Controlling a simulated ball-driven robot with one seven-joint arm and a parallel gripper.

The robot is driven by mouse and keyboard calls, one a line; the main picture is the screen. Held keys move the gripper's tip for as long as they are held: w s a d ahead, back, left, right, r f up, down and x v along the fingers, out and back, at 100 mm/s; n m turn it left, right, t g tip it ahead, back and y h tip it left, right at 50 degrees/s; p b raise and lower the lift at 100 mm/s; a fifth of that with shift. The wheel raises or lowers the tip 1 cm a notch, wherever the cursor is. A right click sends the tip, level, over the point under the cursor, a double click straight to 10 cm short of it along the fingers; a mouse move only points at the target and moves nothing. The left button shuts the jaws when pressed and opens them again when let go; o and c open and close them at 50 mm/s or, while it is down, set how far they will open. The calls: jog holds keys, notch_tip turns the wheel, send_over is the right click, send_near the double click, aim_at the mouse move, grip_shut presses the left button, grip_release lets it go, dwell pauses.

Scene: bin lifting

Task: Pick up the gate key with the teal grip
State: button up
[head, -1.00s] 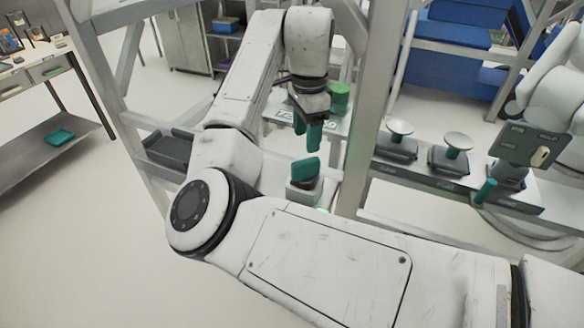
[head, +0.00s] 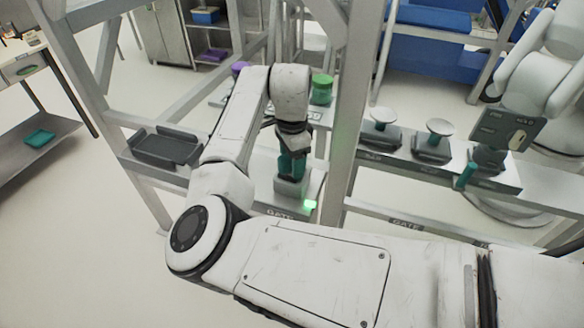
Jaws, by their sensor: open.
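The gate key with the teal grip stands in a pale block-shaped holder (head: 291,188) on a shelf marked GATE, left of a grey post. My gripper (head: 291,166) points down directly over the holder, with its teal fingers at the key's grip. The grip and the fingers are alike in colour and overlap, so I cannot tell whether they touch. The jaws are open, and the key's lower part is hidden in the holder.
A green light (head: 310,204) glows beside the holder. A grey post (head: 350,130) rises close to its right. A dark tray (head: 166,148) lies left, a green-lidded jar (head: 321,89) behind. Round-topped stands (head: 439,140) and another white arm (head: 540,85) are at right.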

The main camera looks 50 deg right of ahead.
grip_shut()
dwell(0.6)
jog(key=shift+r, duration=0.1)
jog(key=shift+r+b, duration=0.3)
jog(key=shift+r, duration=0.25)
jog(key=s+a+r+b, duration=0.1)
jog(key=s+a+r, duration=0.2)
jog(key=s+r, duration=0.8)
jog(key=shift+s+a+r+b, duration=0.3)
jog(key=shift+s+a+r, duration=0.1)
jog(key=shift+s, duration=0.85)
jog(key=shift+r, duration=0.1)
